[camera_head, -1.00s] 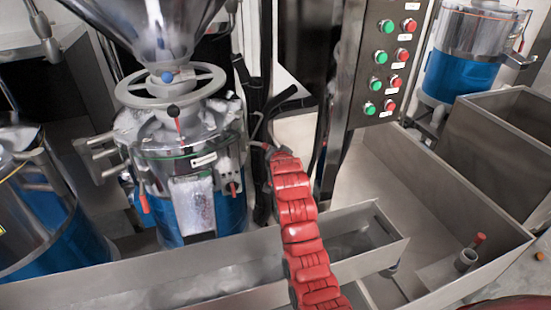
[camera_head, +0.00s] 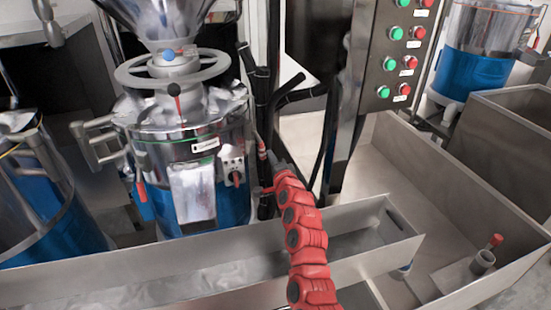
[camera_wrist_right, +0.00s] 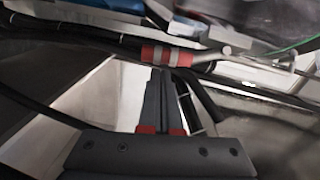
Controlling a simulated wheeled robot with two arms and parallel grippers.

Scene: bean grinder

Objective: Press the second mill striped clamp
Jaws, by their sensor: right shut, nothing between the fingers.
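The mill (camera_head: 190,180) with a blue lower body, metal upper drum and handwheel stands left of centre in the head view. My right arm rises to its right side, with the gripper (camera_head: 272,158) small and partly hidden beside the mill. In the right wrist view, the striped clamp (camera_wrist_right: 165,54), a red and grey banded handle, lies across the picture. My right gripper (camera_wrist_right: 163,78) is shut and empty, its tips just below the clamp in the picture. I cannot tell whether they touch it. My left gripper is not in view.
A panel of green and red buttons (camera_head: 401,47) stands right of the mill. A long metal trough (camera_head: 250,255) crosses in front. Another blue mill (camera_head: 478,60) is at the back right. Dark cables and hoses (camera_head: 268,110) hang close to my gripper.

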